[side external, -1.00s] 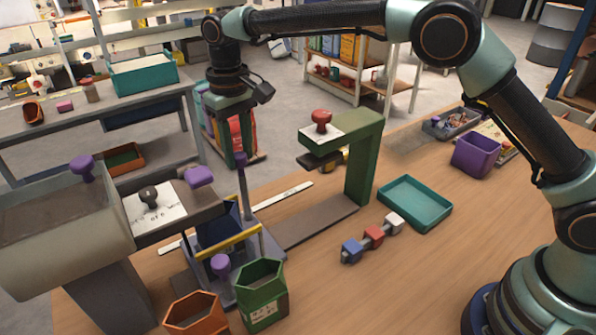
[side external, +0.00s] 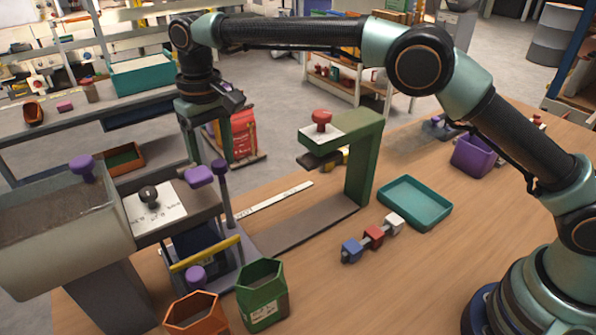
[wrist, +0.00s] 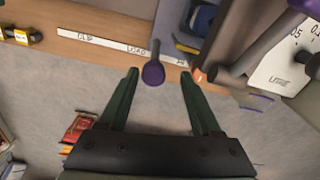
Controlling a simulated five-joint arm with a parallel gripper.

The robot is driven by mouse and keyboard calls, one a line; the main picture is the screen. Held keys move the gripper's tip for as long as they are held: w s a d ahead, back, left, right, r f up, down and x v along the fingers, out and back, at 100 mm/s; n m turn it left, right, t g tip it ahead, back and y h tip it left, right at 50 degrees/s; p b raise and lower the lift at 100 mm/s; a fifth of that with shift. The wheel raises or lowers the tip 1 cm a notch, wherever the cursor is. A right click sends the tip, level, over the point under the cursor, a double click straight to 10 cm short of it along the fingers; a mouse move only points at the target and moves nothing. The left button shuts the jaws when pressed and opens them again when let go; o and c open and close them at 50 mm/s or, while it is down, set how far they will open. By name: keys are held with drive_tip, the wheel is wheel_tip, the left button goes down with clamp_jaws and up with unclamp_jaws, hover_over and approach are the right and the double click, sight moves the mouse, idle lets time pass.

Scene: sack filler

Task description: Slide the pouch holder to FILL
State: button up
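The pouch holder is a grey carriage with a yellow bar (side external: 205,254) and a dark blue pouch (side external: 197,236) behind it. It stands partly under the filler's spout at the left. A post with a purple knob (side external: 219,167) rises from its far side. In the wrist view this knob (wrist: 153,73) lies between my fingertips, with gaps on both sides. My gripper (wrist: 159,73) is open and points down; it also shows in the side view (side external: 209,160). The white label strip (wrist: 120,47) reads CLIP and LOAD; its further end is partly hidden by the holder.
The hopper (side external: 60,225) and a dial plate (side external: 165,208) stand left. A purple slide knob (side external: 200,177) is close to my gripper. A green press (side external: 362,165) stands right. Green (side external: 262,300) and orange (side external: 195,318) bins stand in front. A teal tray (side external: 414,203) lies right.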

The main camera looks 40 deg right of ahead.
drive_tip(key=shift+d, duration=0.25)
drive_tip(key=d, duration=1.4)
wheel_tip(320, 180, up, 12)
drive_tip(key=s+d+r+m+t, duration=0.1)
drive_tip(key=s+d+r+t, duration=0.1)
drive_tip(key=s+d, duration=0.7)
drive_tip(key=shift+s+d+r+t, duration=0.25)
drive_tip(key=shift+s+t, duration=0.35)
drive_tip(key=shift+s, duration=0.7)
